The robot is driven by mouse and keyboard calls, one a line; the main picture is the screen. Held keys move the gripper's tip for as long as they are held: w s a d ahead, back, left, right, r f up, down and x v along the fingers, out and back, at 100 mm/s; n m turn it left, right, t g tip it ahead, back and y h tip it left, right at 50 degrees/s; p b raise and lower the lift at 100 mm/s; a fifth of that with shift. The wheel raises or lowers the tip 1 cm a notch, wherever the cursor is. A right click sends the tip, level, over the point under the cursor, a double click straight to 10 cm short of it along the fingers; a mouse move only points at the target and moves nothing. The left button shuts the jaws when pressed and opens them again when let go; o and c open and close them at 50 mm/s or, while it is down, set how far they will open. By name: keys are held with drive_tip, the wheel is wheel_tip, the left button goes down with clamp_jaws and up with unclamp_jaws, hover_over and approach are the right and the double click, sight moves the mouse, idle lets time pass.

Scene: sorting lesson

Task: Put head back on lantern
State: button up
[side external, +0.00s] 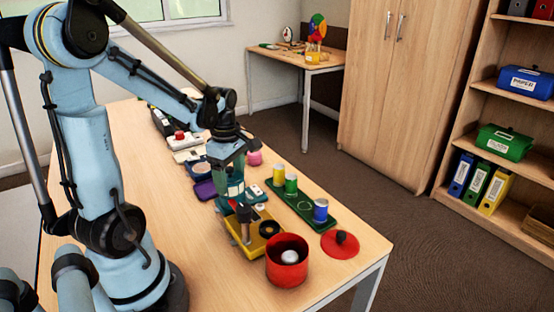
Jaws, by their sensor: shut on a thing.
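My gripper (238,230) reaches down over the yellow tray (268,247) near the front of the table. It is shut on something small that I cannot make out. Teal and dark green parts show at the end of my arm, and I cannot tell which are gripper and which might be lantern. No lantern or lantern head is clearly recognisable. A red round pot (287,272) with a pale ball-like thing inside stands right of the tray. A red lid (343,245) with a dark knob lies apart from it, at the table's right edge.
A green tray (297,208) carries yellow, green and blue cans. A black ring-shaped thing (269,229) lies in the yellow tray. A purple thing (204,190) and a pink thing (254,158) are close behind my gripper. The table's front left is clear.

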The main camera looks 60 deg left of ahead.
drive_tip(key=o, duration=1.1)
drive_tip(key=shift+r, duration=3.5)
clamp_jaws()
